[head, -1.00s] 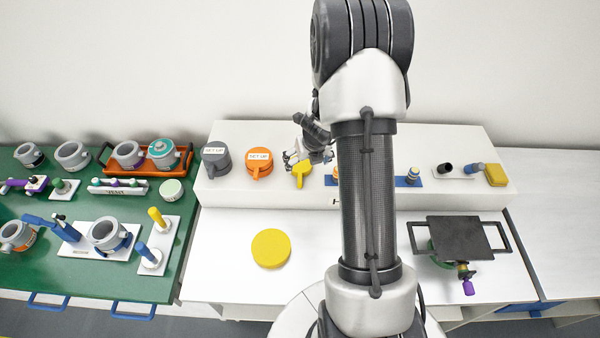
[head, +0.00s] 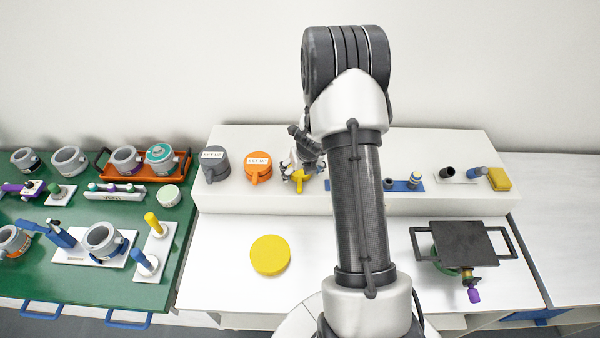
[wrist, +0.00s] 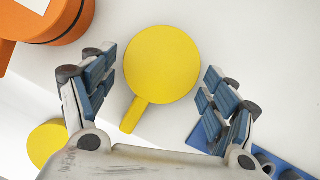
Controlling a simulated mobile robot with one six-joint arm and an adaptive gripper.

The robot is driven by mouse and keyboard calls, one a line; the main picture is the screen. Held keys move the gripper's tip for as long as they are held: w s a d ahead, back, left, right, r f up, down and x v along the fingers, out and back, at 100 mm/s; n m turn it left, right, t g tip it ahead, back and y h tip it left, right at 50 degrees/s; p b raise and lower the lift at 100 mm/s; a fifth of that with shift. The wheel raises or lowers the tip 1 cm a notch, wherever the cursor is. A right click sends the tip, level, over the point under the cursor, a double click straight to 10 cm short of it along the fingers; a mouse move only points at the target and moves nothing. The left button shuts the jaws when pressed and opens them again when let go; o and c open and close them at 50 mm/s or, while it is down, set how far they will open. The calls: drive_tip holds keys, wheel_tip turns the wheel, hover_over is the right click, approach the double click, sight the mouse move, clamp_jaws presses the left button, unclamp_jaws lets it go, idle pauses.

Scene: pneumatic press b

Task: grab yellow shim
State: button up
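The yellow shim (wrist: 162,66) is a flat round disc with a short handle, lying on the raised white shelf. In the wrist view it sits between the open fingers of my gripper (wrist: 160,95), with space on both sides and its handle toward the palm. In the head view my gripper (head: 300,172) is over the shim (head: 300,184) and hides most of it; only part of the yellow shows. The fingers do not appear to touch the shim.
An orange set-up piece (head: 258,168) stands just left of the shim, with a grey one (head: 214,164) beyond it. A blue plate (head: 402,186) with small parts lies to the right. A yellow disc (head: 270,255) lies on the lower white table (head: 225,285).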

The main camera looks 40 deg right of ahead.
drive_tip(key=c, duration=0.9)
drive_tip(key=shift+r, duration=0.15)
